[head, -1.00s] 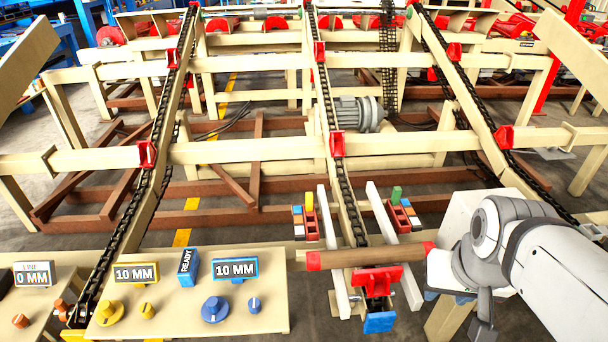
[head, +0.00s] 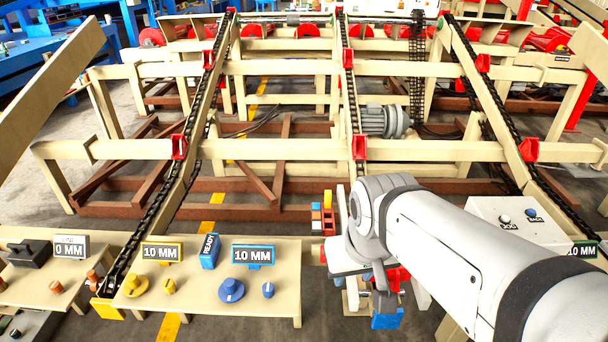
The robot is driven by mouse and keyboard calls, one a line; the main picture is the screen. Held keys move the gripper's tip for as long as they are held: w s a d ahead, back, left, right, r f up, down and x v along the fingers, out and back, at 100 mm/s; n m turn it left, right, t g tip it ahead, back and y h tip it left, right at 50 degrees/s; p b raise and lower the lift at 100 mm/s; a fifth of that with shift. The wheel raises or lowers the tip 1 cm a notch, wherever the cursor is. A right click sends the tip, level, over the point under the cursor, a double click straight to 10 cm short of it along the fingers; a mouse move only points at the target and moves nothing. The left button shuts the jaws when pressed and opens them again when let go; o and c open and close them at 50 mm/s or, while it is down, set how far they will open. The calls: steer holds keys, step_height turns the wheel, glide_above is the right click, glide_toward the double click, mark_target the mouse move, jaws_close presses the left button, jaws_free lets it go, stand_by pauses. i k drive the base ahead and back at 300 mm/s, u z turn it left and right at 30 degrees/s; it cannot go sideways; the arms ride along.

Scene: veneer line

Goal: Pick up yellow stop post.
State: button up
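The yellow stop post (head: 327,199) stands upright in a small red rack (head: 329,225), left of my arm. Blue, orange and white blocks (head: 316,216) sit beside it at the rack's left. My gripper (head: 383,302) points down, to the right of the post and nearer the camera, apart from it. It is above the red and blue end stop area. Its fingers are small and dark here, so I cannot tell whether they are open or shut. My arm hides the second rack with the green post and most of the brown roller.
A beige control table (head: 200,295) with yellow and blue knobs and 10 MM displays stands at the left. A white button box (head: 515,222) stands at the right. Chain rails (head: 354,110) run back from here. A blue block (head: 386,320) lies below my gripper.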

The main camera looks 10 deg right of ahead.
mark_target(328, 193)
steer(key=z, duration=0.05)
steer(key=i, duration=1)
steer(key=u, duration=0.05)
